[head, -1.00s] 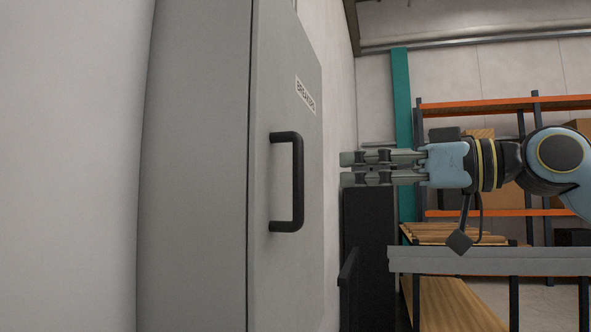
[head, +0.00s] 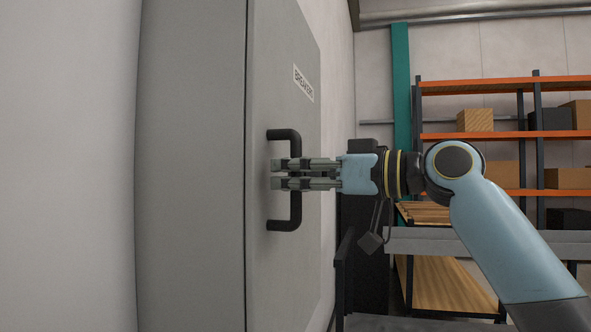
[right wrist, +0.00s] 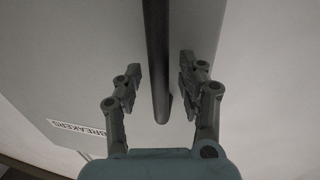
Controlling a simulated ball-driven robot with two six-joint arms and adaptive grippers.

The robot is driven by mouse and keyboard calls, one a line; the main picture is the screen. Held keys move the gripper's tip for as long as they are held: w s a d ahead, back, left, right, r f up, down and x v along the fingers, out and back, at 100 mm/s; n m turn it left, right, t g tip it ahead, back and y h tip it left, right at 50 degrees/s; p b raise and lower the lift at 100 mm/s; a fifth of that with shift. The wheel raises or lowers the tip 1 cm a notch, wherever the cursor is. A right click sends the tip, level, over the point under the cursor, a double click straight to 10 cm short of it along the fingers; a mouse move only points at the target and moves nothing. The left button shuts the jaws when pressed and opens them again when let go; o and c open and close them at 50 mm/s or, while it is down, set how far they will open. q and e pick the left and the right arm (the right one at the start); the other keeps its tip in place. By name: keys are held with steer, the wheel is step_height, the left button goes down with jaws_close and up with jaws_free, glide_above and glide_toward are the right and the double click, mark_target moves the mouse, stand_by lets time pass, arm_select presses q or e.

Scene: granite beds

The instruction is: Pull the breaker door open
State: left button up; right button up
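The breaker door (head: 285,275) is a grey panel on the grey cabinet (head: 190,170), and it looks shut. Its black bar handle (head: 296,211) stands upright on the door. My right gripper (head: 275,174) comes in from the right, at the handle's middle, and hides part of the bar. In the right wrist view the dark bar (right wrist: 157,60) runs between the two fingers of the gripper (right wrist: 160,85), with a gap on each side. The gripper is open. My left gripper is not in view.
A BREAKERS label (head: 303,83) is on the door above the handle. At the right stand orange-and-black shelving (head: 500,136) with boxes, a grey rail (head: 450,241) and wooden boards (head: 450,285). A pale wall (head: 70,170) is at the left.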

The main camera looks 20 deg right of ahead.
jaws_close()
stand_by(0.6)
